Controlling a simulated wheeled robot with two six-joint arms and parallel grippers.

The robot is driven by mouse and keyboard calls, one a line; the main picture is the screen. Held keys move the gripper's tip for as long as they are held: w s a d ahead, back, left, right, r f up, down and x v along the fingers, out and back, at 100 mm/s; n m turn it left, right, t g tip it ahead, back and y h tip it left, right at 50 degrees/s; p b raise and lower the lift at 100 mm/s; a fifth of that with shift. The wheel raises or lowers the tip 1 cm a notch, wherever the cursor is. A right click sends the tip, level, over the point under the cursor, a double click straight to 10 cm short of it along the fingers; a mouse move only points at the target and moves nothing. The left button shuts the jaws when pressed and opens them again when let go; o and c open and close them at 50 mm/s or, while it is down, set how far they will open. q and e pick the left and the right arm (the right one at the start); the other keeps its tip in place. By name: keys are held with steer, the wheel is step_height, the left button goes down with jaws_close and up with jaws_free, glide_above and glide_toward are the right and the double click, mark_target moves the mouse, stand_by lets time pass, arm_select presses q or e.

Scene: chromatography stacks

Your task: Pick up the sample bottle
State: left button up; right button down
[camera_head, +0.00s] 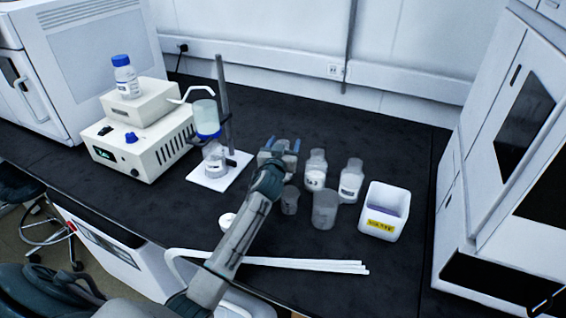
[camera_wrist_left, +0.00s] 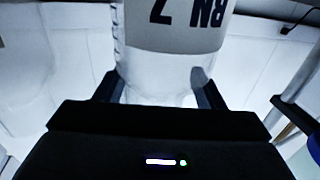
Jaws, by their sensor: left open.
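My left gripper (camera_head: 280,147) is open above the black bench, right of the stand with the column. The bottle's far end is cut off by the picture edge. I cannot tell whether either finger touches it. In the head view the gripper hides most of this bottle. Two other labelled bottles, one nearer (camera_head: 316,172) and one farther right (camera_head: 350,182), stand right of the gripper.
Two grey beakers (camera_head: 325,210) stand in front of the bottles, left of a white waste box (camera_head: 376,227). A stand with a blue-banded column (camera_head: 207,122) is at left. A blue-capped bottle (camera_head: 125,78) sits on the instrument (camera_head: 146,150). White rods (camera_head: 300,263) lie near the front.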

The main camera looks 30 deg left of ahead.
arm_select(q)
jaws_close()
stand_by(0.3)
steer(key=shift+r, duration=0.15)
